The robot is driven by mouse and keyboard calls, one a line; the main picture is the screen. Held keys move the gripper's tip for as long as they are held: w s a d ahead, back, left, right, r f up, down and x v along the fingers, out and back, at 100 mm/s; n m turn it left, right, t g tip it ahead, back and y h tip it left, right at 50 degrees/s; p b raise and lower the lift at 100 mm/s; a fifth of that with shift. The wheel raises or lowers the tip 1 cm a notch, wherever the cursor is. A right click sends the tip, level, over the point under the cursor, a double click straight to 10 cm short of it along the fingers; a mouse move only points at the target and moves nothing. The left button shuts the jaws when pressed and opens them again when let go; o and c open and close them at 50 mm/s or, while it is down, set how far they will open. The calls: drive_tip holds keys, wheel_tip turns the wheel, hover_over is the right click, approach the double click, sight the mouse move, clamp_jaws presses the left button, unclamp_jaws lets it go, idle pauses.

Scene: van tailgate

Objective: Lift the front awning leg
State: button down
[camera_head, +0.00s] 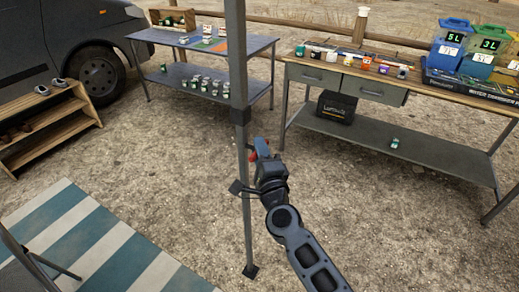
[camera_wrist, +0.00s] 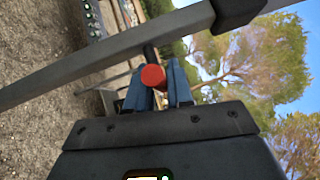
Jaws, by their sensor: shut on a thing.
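The front awning leg (camera_head: 243,185) is a grey, nearly upright post with a dark collar (camera_head: 240,115) partway up and a dark foot (camera_head: 250,271) at the gravel. In the wrist view the leg (camera_wrist: 100,58) runs diagonally across the top. A red round knob (camera_wrist: 153,76) on a dark stem stands out near the leg. My gripper (camera_head: 258,150) is beside the leg, just below the collar. In the wrist view my gripper (camera_wrist: 157,88) has its blue fingers shut on the red knob, one on each side. I cannot tell whether the foot touches the ground.
A workbench (camera_head: 395,140) with drawers and coloured containers stands at the right. A wooden shelf (camera_head: 85,103), a van (camera_head: 45,55) and a striped mat (camera_head: 100,245) lie left. The gravel around the leg is clear.

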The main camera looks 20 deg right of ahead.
wheel_tip(320, 180, up, 2)
drive_tip(key=shift+r+p, duration=0.1)
drive_tip(key=shift+p, duration=0.4)
drive_tip(key=c, duration=1.1)
unclamp_jaws()
drive_tip(key=v, duration=0.7)
drive_tip(key=shift+s+b, duration=0.3)
drive_tip(key=shift+s, duration=0.1)
